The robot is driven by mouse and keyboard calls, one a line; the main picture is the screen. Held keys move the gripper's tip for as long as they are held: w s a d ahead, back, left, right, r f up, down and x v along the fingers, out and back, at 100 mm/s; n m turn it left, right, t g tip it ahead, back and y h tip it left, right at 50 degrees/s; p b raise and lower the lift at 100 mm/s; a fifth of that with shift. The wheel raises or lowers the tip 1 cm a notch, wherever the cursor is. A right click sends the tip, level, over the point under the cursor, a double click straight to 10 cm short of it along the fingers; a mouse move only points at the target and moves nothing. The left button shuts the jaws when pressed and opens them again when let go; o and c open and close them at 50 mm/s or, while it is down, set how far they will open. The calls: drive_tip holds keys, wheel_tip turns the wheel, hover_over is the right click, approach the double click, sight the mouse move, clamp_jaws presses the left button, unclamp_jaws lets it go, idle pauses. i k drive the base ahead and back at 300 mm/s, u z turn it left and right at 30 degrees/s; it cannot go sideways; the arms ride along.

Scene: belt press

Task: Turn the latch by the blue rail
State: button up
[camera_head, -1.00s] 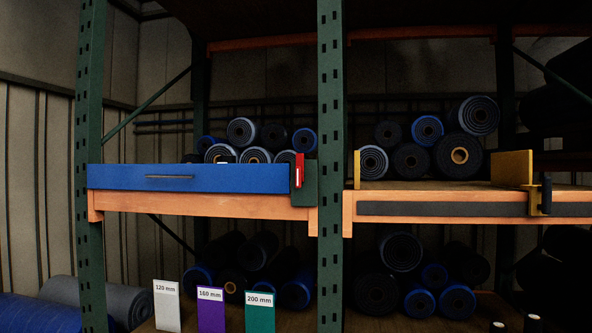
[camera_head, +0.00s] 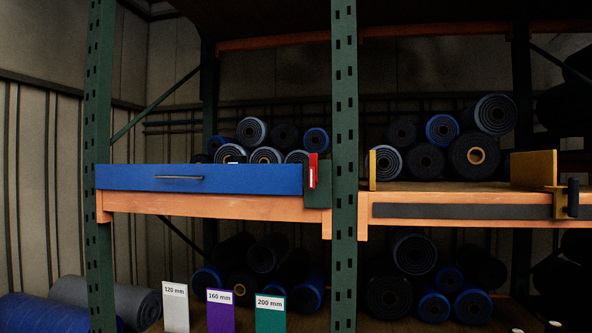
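The blue rail (camera_head: 240,180) is a long blue panel with a thin dark handle (camera_head: 178,178), along the front of the left shelf bay. At its right end a red latch (camera_head: 313,171) with a pale strip stands upright on a dark green plate (camera_head: 318,195), beside the green post. My gripper is not in view.
A green upright post (camera_head: 344,120) divides the two bays. The right shelf has a yellow block (camera_head: 533,169) and a black-handled yellow clamp (camera_head: 565,198) at its front edge. Rolls (camera_head: 476,155) lie on the shelves. Cards marked 120 mm (camera_head: 176,308), 160 mm (camera_head: 220,312) and 200 mm (camera_head: 270,314) stand below.

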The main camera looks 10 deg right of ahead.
sight(313, 158)
drive_tip(key=i, duration=0.95)
